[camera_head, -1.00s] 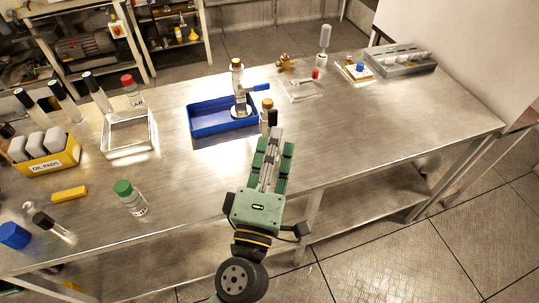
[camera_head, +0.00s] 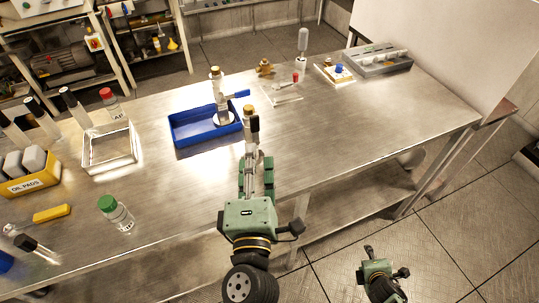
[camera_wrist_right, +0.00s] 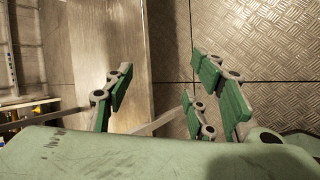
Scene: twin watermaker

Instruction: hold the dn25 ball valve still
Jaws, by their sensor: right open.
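A metal valve (camera_head: 221,112) with a blue lever (camera_head: 241,94) and a brass-coloured top stands upright in a blue tray in the head view. I take it for the dn25 ball valve. A second brass-capped piece (camera_head: 248,110) with a dark part stands just right of the tray, directly beyond my left gripper (camera_head: 255,165). The left fingers overlap its lower part, so contact and opening are unclear. My right gripper (camera_head: 375,262) is low at the right, over the floor beside the table. Its fingers are spread and empty in the right wrist view (camera_wrist_right: 165,95).
The blue tray (camera_head: 190,140) sits mid-table. A brass fitting (camera_head: 265,67) and a grey case (camera_head: 385,66) stand at the back. The table's right part is clear.

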